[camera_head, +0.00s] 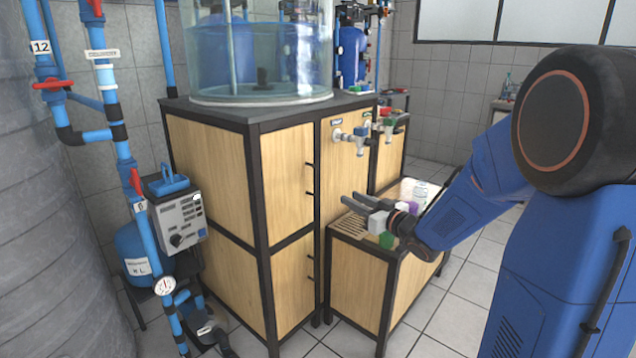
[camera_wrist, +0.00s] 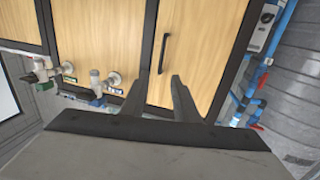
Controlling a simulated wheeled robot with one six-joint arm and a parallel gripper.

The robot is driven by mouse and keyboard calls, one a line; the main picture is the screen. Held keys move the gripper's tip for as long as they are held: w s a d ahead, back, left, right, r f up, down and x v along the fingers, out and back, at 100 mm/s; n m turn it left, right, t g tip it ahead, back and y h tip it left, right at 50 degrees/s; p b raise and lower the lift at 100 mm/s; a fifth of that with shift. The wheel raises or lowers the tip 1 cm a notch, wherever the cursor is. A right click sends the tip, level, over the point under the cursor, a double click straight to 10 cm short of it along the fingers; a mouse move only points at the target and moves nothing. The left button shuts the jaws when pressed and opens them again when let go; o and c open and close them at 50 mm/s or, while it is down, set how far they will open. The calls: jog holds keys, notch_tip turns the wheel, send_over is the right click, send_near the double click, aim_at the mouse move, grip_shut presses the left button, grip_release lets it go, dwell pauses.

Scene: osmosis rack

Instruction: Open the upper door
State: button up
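The upper door (camera_head: 288,178) is a light wood panel with a dark frame, on the cabinet's front below the water tank, and looks shut. Its dark upright bar handle (camera_head: 309,180) is near the door's right edge. The door (camera_wrist: 205,50) also fills the wrist view's middle, which appears upside down, with the handle (camera_wrist: 164,54) beyond the fingertips. My gripper (camera_head: 351,202) is to the right of the handle in the head view, apart from it. In the wrist view its two dark fingers (camera_wrist: 160,82) stand apart with nothing between them.
A lower door (camera_head: 295,290) with its own handle is below. A low wooden cabinet (camera_head: 357,280) stands at the right, under my gripper. Taps (camera_head: 357,137) stick out from the panel above. Blue pipes and a pump unit (camera_head: 181,222) stand to the left. Tiled floor is open at right.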

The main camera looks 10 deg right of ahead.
aim_at(315, 179)
jog(key=x, duration=1.7)
jog(key=shift+a+r, duration=0.2)
jog(key=shift+a, duration=0.05)
jog(key=shift+w, duration=0.15)
grip_shut()
